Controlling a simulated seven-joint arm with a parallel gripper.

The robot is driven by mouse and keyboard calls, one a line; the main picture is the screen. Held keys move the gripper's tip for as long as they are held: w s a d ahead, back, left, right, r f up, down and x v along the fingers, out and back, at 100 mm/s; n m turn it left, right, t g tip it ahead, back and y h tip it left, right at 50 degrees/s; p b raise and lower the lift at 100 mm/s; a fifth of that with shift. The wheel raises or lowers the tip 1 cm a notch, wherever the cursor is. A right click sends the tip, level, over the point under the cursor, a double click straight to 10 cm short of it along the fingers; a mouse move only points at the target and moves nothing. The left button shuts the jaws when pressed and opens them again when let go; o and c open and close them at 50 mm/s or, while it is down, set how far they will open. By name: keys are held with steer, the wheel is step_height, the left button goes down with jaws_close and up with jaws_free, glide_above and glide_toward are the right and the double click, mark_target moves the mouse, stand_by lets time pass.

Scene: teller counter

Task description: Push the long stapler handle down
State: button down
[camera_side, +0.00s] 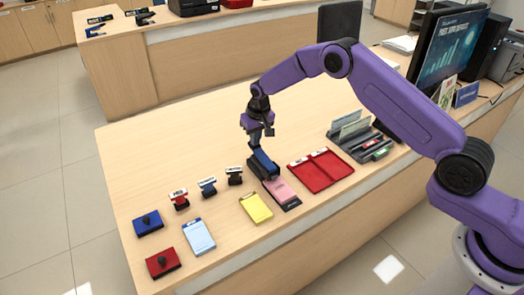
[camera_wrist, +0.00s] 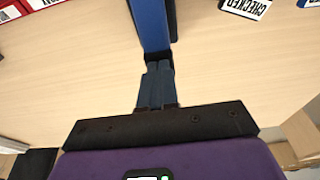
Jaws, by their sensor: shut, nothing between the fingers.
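The long stapler (camera_side: 264,164) has a blue handle over a dark base and stands on the counter in the middle of the side view. In the wrist view its blue handle (camera_wrist: 151,24) runs down from the top edge to my fingertips. My gripper (camera_side: 256,146) points down at the rear end of the stapler, with its fingers closed together and nothing between them. In the wrist view the shut fingers (camera_wrist: 158,68) meet or nearly meet the near end of the stapler; I cannot tell if they touch. The fingers partly hide that end.
A pink pad (camera_side: 280,190) lies in front of the stapler. A red tray (camera_side: 321,171) is to its right. Several label stamps (camera_side: 207,187), a yellow pad (camera_side: 256,208), a blue clipboard (camera_side: 198,237) and ink pads (camera_side: 162,262) are to the left.

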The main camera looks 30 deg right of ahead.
steer(key=shift+w+r, duration=0.1)
steer(key=shift+r, duration=3.45)
steer(key=s+a+r+n, duration=0.15)
steer(key=s+r, duration=0.25)
steer(key=s, duration=0.4)
steer(key=s+a+r+n+g, duration=0.1)
steer(key=s+r+n, duration=0.25)
steer(key=s, duration=0.35)
steer(key=s+a+r+n, duration=0.15)
steer(key=s+r, duration=0.25)
steer(key=s, duration=0.4)
steer(key=s+d+n, duration=0.2)
steer(key=s+d, duration=0.2)
steer(key=s, duration=0.4)
steer(key=s+d+r+n, duration=0.1)
steer(key=s+d, duration=0.3)
steer(key=s, duration=0.5)
steer(key=s+d+n+g, duration=0.1)
steer(key=s+d+n, duration=0.2)
steer(key=s, duration=0.6)
steer(key=shift+d+r, duration=0.15)
steer(key=shift+d, duration=0.7)
